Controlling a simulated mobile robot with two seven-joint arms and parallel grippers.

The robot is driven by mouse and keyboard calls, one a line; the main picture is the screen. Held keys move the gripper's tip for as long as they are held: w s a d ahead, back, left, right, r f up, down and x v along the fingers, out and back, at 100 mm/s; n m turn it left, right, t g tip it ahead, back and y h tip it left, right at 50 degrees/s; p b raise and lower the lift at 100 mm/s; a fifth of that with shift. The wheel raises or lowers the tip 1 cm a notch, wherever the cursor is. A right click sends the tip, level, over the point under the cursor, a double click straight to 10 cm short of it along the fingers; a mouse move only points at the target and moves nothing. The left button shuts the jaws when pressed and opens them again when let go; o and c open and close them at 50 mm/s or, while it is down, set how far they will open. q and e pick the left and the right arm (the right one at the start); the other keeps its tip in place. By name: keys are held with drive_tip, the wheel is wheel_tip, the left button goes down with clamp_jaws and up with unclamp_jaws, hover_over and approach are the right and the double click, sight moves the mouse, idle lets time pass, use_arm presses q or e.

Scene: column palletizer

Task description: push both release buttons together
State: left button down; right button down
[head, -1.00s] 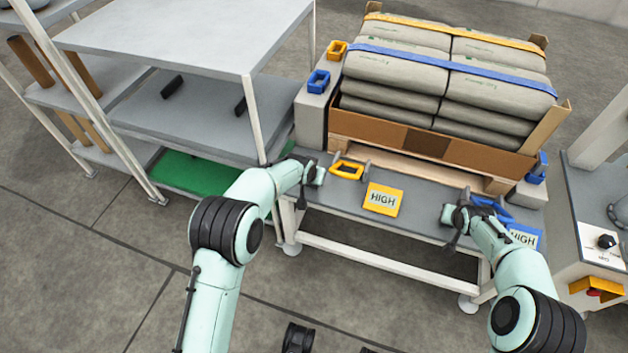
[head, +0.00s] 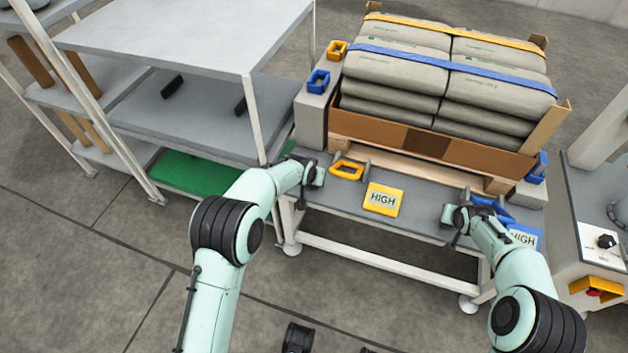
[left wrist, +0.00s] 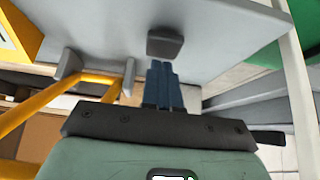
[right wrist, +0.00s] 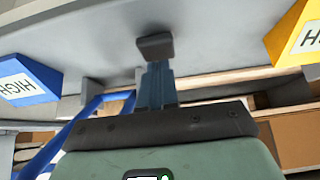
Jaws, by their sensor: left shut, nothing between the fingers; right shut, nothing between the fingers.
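My left gripper (head: 319,177) is shut and empty at the left end of the grey bench (head: 420,222), left of the yellow handle (head: 347,170). My right gripper (head: 447,215) is shut and empty over the bench, just left of the blue handle (head: 490,207). In the left wrist view the closed fingers (left wrist: 163,84) end at a dark rounded pad against the grey surface. The right wrist view shows the same at the right fingers (right wrist: 157,84). I cannot tell whether these pads are fingertips or release buttons, or whether they touch the bench. No release button is clearly recognisable.
A yellow HIGH sign (head: 382,199) stands between the grippers; a blue HIGH sign (head: 526,237) is by my right arm. Strapped grey sacks (head: 400,75) fill a crate behind. A shelf rack (head: 185,35) stands left, a control cabinet (head: 592,235) right.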

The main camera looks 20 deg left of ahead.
use_arm(q)
drive_tip(key=shift+f, duration=0.5)
idle(0.3)
drive_tip(key=shift+r, duration=0.3)
drive_tip(key=shift+f, duration=0.65)
use_arm(e)
drive_tip(key=shift+f, duration=0.65)
idle(1.9)
